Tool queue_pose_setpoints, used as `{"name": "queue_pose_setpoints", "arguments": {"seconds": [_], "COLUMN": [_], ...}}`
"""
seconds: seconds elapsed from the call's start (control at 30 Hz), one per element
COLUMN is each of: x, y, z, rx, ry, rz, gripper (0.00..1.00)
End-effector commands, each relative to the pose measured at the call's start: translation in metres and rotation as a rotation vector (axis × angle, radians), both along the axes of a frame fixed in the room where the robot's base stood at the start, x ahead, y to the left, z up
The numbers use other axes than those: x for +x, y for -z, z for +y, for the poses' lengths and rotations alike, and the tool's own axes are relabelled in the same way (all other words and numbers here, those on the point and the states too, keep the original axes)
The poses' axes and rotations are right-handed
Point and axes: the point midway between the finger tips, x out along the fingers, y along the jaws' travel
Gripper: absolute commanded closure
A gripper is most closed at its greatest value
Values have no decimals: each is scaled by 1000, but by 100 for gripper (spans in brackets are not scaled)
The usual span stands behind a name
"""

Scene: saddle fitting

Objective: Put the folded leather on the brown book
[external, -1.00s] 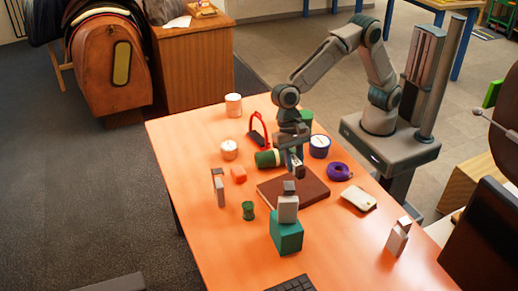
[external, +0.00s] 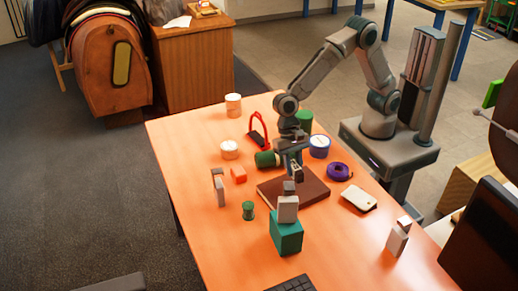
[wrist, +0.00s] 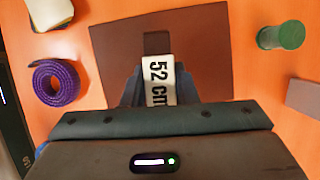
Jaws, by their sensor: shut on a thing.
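The brown book (external: 315,188) lies flat on the orange table, and it fills the upper middle of the wrist view (wrist: 110,45). My gripper (external: 296,172) is low over the book. In the wrist view my gripper (wrist: 158,88) is shut on the folded leather (wrist: 157,43), a small dark brown piece with a white band marked "52 cm". The leather's outline lies within the book's outline there. In the external view the leather is small and mostly hidden by the fingers. I cannot tell whether it touches the book.
A teal box (external: 286,236) with a white block (external: 288,209) on it stands in front of the book. A purple tape roll (external: 338,171) and a pale phone-like slab (external: 358,198) lie to the right. A green spool (external: 248,210) stands left. A green cylinder (external: 266,159) lies behind.

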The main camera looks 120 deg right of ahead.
Motion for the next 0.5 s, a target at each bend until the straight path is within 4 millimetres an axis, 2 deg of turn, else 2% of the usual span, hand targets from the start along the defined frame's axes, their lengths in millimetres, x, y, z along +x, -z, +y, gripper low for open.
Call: {"name": "queue_pose_setpoints", "arguments": {"seconds": [0.1, 0.27, 0.5], "x": [3, 4, 4], "y": [7, 16, 48], "z": [12, 15, 14], "rx": [1, 1, 0], "ry": [0, 2, 1], "rz": [-1, 1, 2], "gripper": [100, 100, 100]}}
